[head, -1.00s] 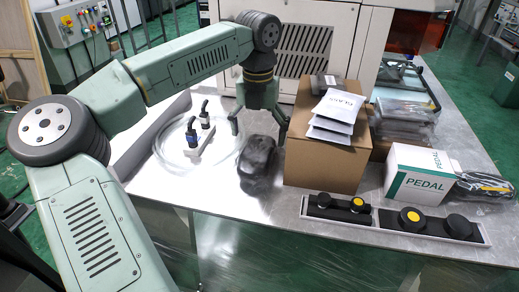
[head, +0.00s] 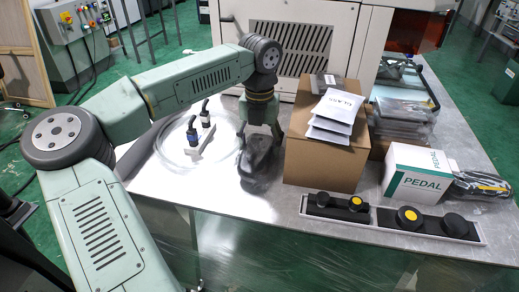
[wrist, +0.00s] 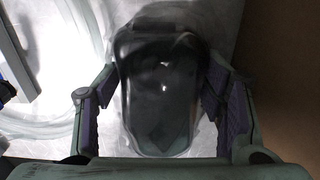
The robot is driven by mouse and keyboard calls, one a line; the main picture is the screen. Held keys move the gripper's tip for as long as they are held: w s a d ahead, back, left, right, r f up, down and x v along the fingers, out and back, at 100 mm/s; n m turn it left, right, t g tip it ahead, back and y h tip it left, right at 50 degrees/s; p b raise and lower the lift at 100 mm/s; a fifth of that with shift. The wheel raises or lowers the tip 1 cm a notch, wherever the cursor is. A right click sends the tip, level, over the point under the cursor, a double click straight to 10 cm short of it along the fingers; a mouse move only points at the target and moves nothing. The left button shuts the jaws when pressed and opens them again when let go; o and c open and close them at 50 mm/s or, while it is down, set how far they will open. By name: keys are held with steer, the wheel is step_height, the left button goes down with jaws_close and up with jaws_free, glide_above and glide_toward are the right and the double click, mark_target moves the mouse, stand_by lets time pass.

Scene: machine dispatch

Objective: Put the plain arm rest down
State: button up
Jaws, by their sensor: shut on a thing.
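The plain arm rest (head: 259,163), a dark rounded pad in clear wrap, is at the table's front middle, left of the cardboard box. It appears to be at the table surface; whether it bears fully on it I cannot tell. My gripper (head: 260,147) points down over it with a finger on each side. In the wrist view the arm rest (wrist: 158,95) fills the space between the fingers of my gripper (wrist: 160,82), which is shut on it. A similar wrapped piece with a yellow strip (head: 484,186) lies at the right, beside the PEDAL box.
The cardboard box (head: 325,165) with papers stands close right of my gripper. A coiled clear hose (head: 168,150) and a bracket with connectors (head: 202,145) lie to the left. The PEDAL box (head: 418,173) and a tray of black knobs (head: 395,226) are right. Bare table (head: 215,192) shows front left.

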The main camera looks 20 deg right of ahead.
steer(key=shift+r, duration=0.1)
steer(key=c, duration=0.8)
